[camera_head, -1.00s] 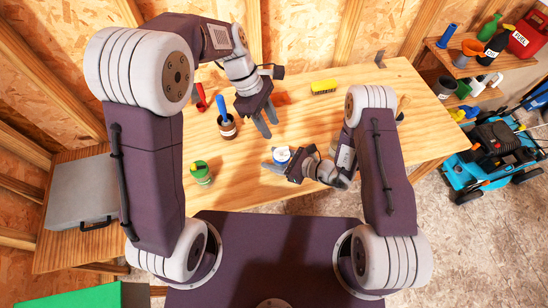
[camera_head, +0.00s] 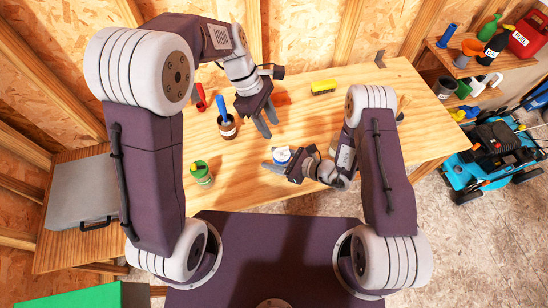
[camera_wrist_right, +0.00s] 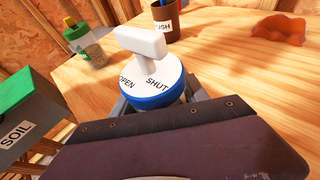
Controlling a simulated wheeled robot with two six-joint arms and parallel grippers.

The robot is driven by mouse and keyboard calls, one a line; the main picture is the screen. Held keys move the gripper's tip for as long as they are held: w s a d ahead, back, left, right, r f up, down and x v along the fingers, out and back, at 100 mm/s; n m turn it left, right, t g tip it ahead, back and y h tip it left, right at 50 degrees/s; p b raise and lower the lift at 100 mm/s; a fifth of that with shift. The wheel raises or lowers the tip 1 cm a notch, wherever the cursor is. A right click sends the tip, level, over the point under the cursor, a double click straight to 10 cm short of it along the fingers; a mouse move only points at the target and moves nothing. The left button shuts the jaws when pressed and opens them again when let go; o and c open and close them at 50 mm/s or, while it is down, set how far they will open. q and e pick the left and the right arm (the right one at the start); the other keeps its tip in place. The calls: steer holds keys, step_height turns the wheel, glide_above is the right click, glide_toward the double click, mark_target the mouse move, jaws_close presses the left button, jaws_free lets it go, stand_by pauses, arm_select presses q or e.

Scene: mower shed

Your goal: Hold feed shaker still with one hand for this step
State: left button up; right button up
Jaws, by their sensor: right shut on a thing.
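The feed shaker (camera_wrist_right: 152,85) has a white lid with a raised white T-shaped handle, a blue rim, and the words OPEN and SHUT. In the head view the shaker (camera_head: 282,154) is small and partly hidden by my right gripper (camera_head: 276,166). My right gripper is shut on it from the side, low on the body, and the shaker stands roughly upright. Whether its base touches the bench is hidden. My left gripper (camera_head: 268,124) hangs open and empty over the bench, up and left of the shaker, with its fingers apart and touching nothing.
On the wooden bench (camera_head: 240,188) stand a brown cup (camera_head: 228,131) with a blue-handled tool, a green-lidded jar (camera_head: 203,179), a red object (camera_head: 201,99) and a yellow brush (camera_head: 323,90). An orange lump (camera_wrist_right: 280,28) lies behind. The bench right of my right arm is mostly clear.

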stand_by(0.4)
arm_select(q)
steer(key=o, duration=0.6)
steer(key=shift+a+m, duration=0.1)
steer(key=shift+m, duration=0.2)
steer(key=shift+c, duration=0.2)
steer(key=m+t+y, duration=0.1)
steer(key=m+y, duration=0.3)
steer(key=m, duration=0.6)
glide_toward(282, 149)
step_height(282, 149, down, 8)
steer(key=shift+s+a+f, duration=0.1)
steer(key=shift+a+f, duration=0.05)
steer(key=shift+f, duration=0.05)
jaws_close()
